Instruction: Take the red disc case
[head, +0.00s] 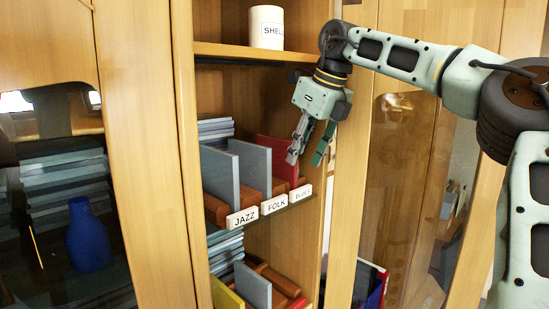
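A red disc case (277,153) stands on the middle shelf of the open cabinet, behind the white BLUES label (304,193) and at the right end of the row. A grey-blue case to its left hides part of it. My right gripper (308,158) points down in front of the red case's right part. Its two fingers are apart with nothing seen between them; the near finger covers part of the case's right edge. I cannot tell whether it touches the case. My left gripper is not in view.
Grey-blue cases (222,177) stand behind the JAZZ (242,217) and FOLK (274,204) labels. A white SHELL container (266,27) sits on the shelf above. Cabinet uprights (345,190) flank the opening closely. The lower shelf holds more cases, including a yellow one (226,296).

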